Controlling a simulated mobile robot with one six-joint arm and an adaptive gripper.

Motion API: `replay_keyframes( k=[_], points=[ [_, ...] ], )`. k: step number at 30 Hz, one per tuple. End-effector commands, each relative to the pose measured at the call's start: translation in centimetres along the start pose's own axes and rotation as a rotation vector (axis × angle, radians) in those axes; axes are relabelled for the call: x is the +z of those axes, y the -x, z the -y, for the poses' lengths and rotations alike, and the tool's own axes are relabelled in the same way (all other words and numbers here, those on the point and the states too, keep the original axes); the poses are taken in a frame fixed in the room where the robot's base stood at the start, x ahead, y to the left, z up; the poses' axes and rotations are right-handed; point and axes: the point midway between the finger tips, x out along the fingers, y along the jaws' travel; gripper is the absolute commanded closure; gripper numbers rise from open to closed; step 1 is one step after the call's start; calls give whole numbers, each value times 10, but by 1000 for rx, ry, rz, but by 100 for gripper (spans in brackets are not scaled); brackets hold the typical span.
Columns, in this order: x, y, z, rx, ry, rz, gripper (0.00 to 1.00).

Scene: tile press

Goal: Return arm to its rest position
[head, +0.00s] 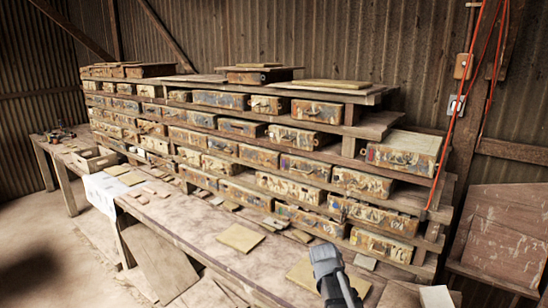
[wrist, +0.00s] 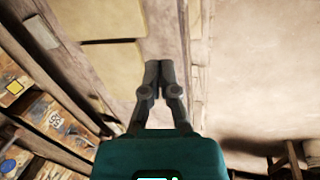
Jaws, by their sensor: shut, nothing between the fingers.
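My gripper (wrist: 158,72) points away from the wrist camera, its two dark fingers together with nothing between them. In the wrist view it is over the wooden bench (wrist: 110,62), close to the bench's long edge. In the head view a grey part of my arm shows at the lower right, above the bench (head: 165,212). The fingertips cannot be made out clearly there. I cannot tell from these views how high the fingers are above the bench.
A long wooden rack (head: 408,205) full of worn metal boxes stands behind the bench. Flat tiles, such as a yellowish one (head: 240,238), lie on the bench. A wooden crate (head: 95,158) sits at its left. Bare floor (wrist: 255,65) lies beyond the bench edge. A red cable (head: 460,112) hangs at right.

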Motion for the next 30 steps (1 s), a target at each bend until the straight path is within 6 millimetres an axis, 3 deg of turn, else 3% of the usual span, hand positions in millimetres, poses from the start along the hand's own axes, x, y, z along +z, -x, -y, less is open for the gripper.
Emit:
replay_keyframes(
  k=[1, 6, 15, 30],
  points=[
    [15, -2, 14, -24, -73, 2, 100],
    [48, -2, 49, -113, -344, 21, 100],
    [87, 0, 96, -229, -706, 80, 100],
    [93, 1, 103, -252, -784, 98, 100]
  ],
)
